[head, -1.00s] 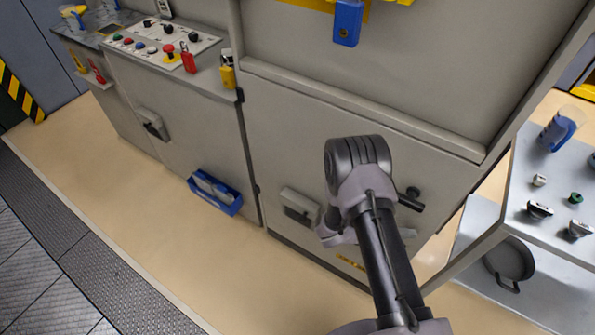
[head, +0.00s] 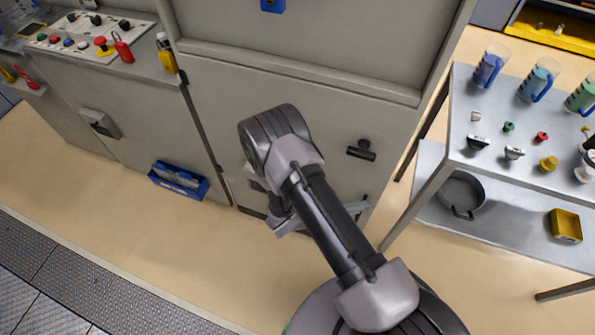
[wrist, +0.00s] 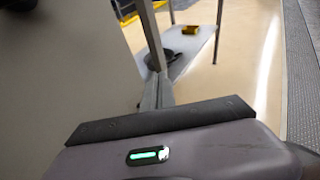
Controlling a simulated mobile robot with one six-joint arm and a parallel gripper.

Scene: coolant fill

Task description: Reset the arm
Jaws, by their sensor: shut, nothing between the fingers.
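My gripper (wrist: 158,92) shows in the wrist view as two grey fingers side by side, shut and empty. They point toward the leg of a side table (wrist: 150,35). My arm (head: 330,225) rises from the bottom of the head view and bends at a rounded joint in front of a grey machine cabinet (head: 300,95). The lower part of the arm is folded down behind this link, so the gripper is mostly hidden there. I cannot tell if anything touches the cabinet.
The side table (head: 530,150) at right holds jugs (head: 540,78), caps and knobs; a pan (head: 463,193) and yellow tray (head: 565,225) sit on its lower shelf. A control panel (head: 90,38) is at upper left. A blue bin (head: 178,180) hangs low on the cabinet. Floor at lower left is clear.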

